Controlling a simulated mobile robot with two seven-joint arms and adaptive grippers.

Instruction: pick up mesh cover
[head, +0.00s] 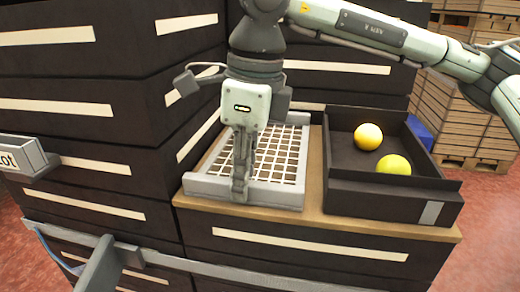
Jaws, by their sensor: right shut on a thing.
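The mesh cover (286,198) is a light grey frame with a white grid, lying on the wooden top to the left of the dark crate. My right gripper (240,190) points down over its front left part and is shut at the front edge of the frame. The fingers and arm hide part of the grid. I cannot see clear space between the cover and what is under it. My left gripper cannot be made out in this view.
Tall stacks of dark crates (80,80) stand at the left and behind. Wooden crates and a blue box (420,132) are at the far right.

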